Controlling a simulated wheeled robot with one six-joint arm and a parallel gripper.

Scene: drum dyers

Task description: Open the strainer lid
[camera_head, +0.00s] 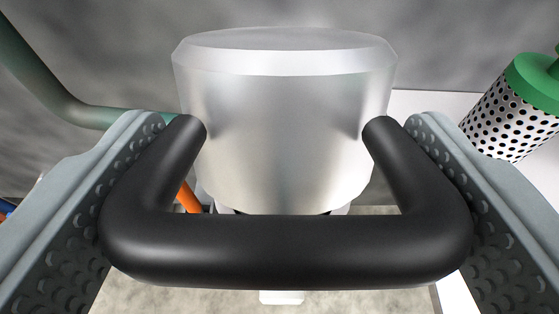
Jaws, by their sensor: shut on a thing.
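The strainer lid (285,125) is a smooth silver metal cap in the upper middle of the head camera view. A thick black U-shaped handle (285,250) joins its side at two points and stands out toward me. My gripper (287,215) has one textured grey finger on each side of the handle, pressed against its outer sides. It is shut on the handle. The lid hides most of what lies below and behind it, so I cannot tell whether it is seated or raised.
A perforated metal cylinder with a green top (520,105) stands at the right on a white surface (425,105). A greenish pipe (60,95) bends across the upper left. An orange rod (188,198) shows behind the handle. The grey wall is behind.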

